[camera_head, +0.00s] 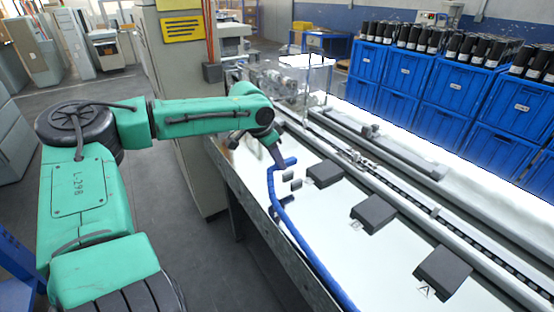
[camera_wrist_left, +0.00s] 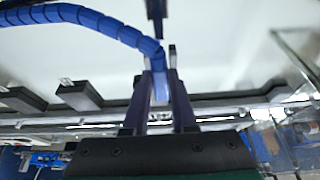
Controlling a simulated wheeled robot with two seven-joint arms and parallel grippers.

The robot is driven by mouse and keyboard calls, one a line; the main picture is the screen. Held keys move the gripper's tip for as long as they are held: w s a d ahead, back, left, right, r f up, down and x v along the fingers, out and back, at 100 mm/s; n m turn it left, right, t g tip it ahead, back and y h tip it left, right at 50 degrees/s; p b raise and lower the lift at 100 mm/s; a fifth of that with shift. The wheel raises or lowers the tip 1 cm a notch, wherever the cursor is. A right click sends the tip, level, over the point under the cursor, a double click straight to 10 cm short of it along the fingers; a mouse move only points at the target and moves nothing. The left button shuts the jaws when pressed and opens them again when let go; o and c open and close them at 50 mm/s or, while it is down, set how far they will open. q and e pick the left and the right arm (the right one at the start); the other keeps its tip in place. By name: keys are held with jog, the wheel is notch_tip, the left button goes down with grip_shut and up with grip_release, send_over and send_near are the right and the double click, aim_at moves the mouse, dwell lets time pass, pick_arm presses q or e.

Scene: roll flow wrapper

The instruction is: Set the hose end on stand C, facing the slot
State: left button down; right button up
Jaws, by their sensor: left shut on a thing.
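The blue hose (camera_head: 300,240) runs along the front side of the white table and bends up to its end (camera_head: 288,162) at my left gripper (camera_head: 278,160). In the left wrist view the left gripper (camera_wrist_left: 160,75) is shut on the hose end (camera_wrist_left: 159,88), between its two fingers. The dark stands sit in a row on the table. The nearest (camera_head: 443,271) has a letter A by it, the middle one (camera_head: 375,213) has a small label, and the farthest (camera_head: 325,173), apparently stand C, is right of the gripper. The hose end is apart from it. No slot can be made out.
A long machine rail (camera_head: 400,190) runs behind the stands. Small grey pieces (camera_head: 296,184) show between hose and far stand. Blue crates (camera_head: 410,75) with black bottles stand beyond. A clear guard (camera_head: 305,75) is at the far end. White tabletop lies bare between the stands.

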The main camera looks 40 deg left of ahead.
pick_arm(q)
jog(key=p, duration=0.2)
send_over(323, 170)
jog(key=s, duration=0.2)
jog(key=shift+w+a, duration=0.15)
jog(key=shift+w, duration=0.1)
jog(key=shift+a+r, duration=0.1)
jog(key=shift+f+b, duration=1.25)
jog(key=shift+f, duration=0.95)
jog(key=shift+f+b, duration=0.35)
jog(key=shift+f, duration=0.1)
jog(key=c, duration=0.6)
grip_release()
jog(key=shift+c, duration=0.2)
jog(key=shift+r, duration=0.1)
